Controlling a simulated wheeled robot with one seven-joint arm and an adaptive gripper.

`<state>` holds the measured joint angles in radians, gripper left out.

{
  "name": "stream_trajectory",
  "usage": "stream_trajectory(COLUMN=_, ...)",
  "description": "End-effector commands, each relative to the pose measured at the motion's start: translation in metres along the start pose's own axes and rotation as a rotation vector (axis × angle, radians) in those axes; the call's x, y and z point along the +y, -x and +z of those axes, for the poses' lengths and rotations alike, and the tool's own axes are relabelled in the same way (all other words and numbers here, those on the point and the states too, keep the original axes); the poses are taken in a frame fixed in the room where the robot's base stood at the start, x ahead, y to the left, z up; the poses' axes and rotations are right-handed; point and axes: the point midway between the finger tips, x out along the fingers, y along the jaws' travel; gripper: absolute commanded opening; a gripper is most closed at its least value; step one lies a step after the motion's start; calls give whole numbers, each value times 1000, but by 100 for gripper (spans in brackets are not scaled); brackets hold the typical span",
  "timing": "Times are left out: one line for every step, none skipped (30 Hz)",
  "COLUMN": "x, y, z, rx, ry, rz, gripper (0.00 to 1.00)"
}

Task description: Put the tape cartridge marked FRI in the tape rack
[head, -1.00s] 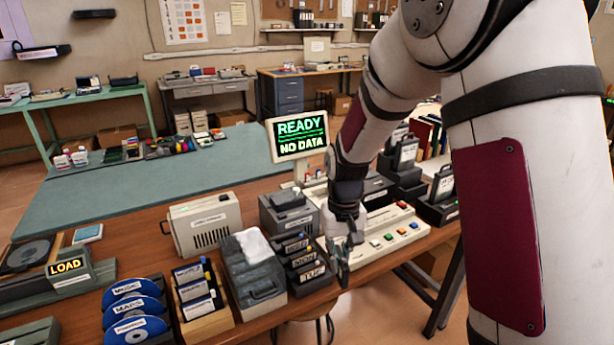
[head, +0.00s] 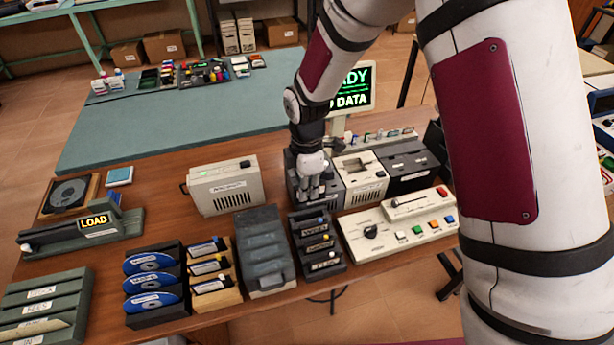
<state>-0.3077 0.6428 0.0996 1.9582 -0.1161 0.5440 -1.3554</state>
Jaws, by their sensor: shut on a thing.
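My gripper (head: 314,194) points down at the dark drive box (head: 299,168) behind the tape rack. It is shut on a dark thing that its fingers nearly hide; it appears to be the tape cartridge that earlier sat on top of this box. Its FRI mark cannot be read. The black tape rack (head: 328,269) stands just in front of my gripper, with several dark, white-labelled cartridges in stepped slots. Their labels are too small to read now; in the earlier view they read like WED, MON and TUE.
A beige control panel (head: 407,226) with coloured buttons is right of the rack. A grey lidded box (head: 265,250) stands close on its left. A beige drive (head: 362,178) and a dark one (head: 410,165) stand right of my gripper. A monitor (head: 356,90) is behind.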

Motion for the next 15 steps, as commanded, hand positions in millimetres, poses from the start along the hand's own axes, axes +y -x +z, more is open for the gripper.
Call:
stream_trajectory(x=-1, y=-2, z=-1, rx=0, ry=11, rz=-1, gripper=0)
stream_trajectory(x=0, y=-4, z=-1, rx=0, ry=13, rz=-1, gripper=0)
stream_trajectory(x=0, y=-6, z=-1, rx=0, ry=14, rz=-1, gripper=0)
stream_trajectory(x=0, y=-9, z=-1, rx=0, ry=14, rz=-1, gripper=0)
stream_trajectory(x=0, y=-12, z=-1, rx=0, ry=13, rz=-2, gripper=0)
stream_trajectory(x=0, y=-16, z=-1, rx=0, ry=13, rz=-3, gripper=0)
stream_trajectory(x=0, y=-18, z=-1, rx=0, ry=13, rz=-3, gripper=0)
stream_trajectory(x=0, y=-22, z=-1, rx=0, ry=13, rz=-3, gripper=0)
stream_trajectory(x=0, y=-25, z=-1, rx=0, ry=12, rz=-2, gripper=0)
stream_trajectory(x=1, y=-28, z=-1, rx=0, ry=12, rz=-2, gripper=0)
stream_trajectory(x=0, y=-31, z=-1, rx=0, ry=11, rz=-2, gripper=0)
stream_trajectory(x=1, y=-35, z=-1, rx=0, ry=11, rz=-2, gripper=0)
stream_trajectory(x=1, y=-38, z=0, rx=0, ry=10, rz=-2, gripper=0)
stream_trajectory(x=1, y=-41, z=0, rx=0, ry=10, rz=-2, gripper=0)
stream_trajectory(x=1, y=-44, z=0, rx=0, ry=10, rz=-2, gripper=0)
